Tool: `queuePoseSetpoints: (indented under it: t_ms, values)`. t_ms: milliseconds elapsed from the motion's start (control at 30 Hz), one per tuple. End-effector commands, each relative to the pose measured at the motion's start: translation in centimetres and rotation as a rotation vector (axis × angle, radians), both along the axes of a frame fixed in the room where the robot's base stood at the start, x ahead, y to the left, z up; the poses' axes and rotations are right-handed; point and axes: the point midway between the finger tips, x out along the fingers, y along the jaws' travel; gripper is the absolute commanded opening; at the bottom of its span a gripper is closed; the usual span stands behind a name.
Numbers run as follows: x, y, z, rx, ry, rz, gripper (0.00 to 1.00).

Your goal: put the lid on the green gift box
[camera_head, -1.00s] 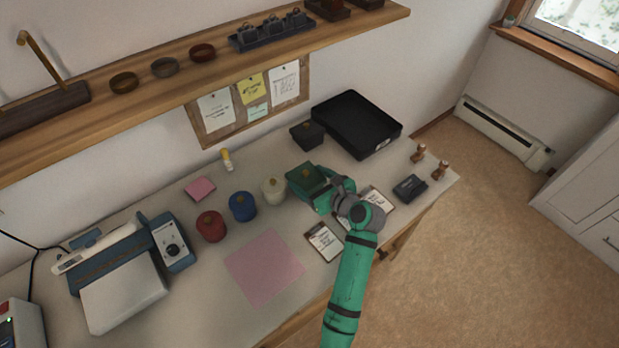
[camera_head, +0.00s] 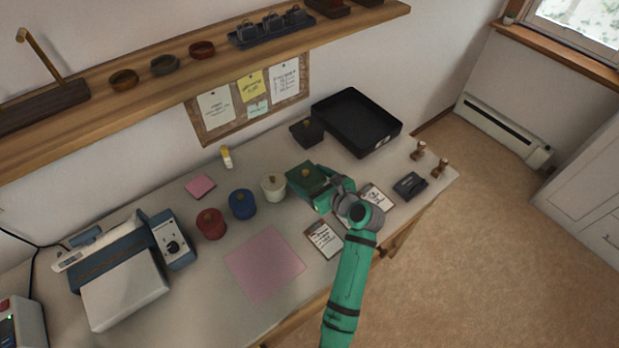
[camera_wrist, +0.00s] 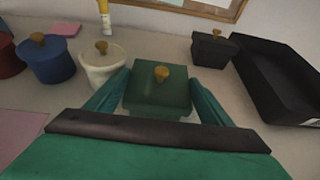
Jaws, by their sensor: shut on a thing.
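The green lid (camera_wrist: 160,86) is square with a gold knob and lies level between my gripper's fingers in the wrist view. It also shows in the head view (camera_head: 305,174), right of the cream pot. My gripper (camera_wrist: 160,80) is shut on the lid, one finger along each side; in the head view my gripper (camera_head: 319,191) reaches it from the front right. The green box body cannot be told apart from the lid, so I cannot tell whether the lid is seated or just above it.
A cream pot (camera_head: 273,188), a blue pot (camera_head: 242,206) and a red pot (camera_head: 211,225) stand left. A small black box (camera_head: 306,133) and a black tray (camera_head: 350,141) are behind. Clipboards (camera_head: 323,241) lie in front. A pink sheet (camera_head: 263,264) lies front left. A shelf (camera_head: 215,75) overhangs the back.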

Motion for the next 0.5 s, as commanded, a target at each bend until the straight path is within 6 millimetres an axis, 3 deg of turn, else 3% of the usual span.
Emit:
queuePoseSetpoints:
  t_ms: [33,100,500]
  values:
    - [-0.03,0.01,-0.13,0.0,0.002,0.001,0.81]
    - [-0.03,0.01,-0.13,0.0,0.002,0.001,0.96]
    - [-0.51,-0.37,0.15,0.0,0.002,0.001,0.96]
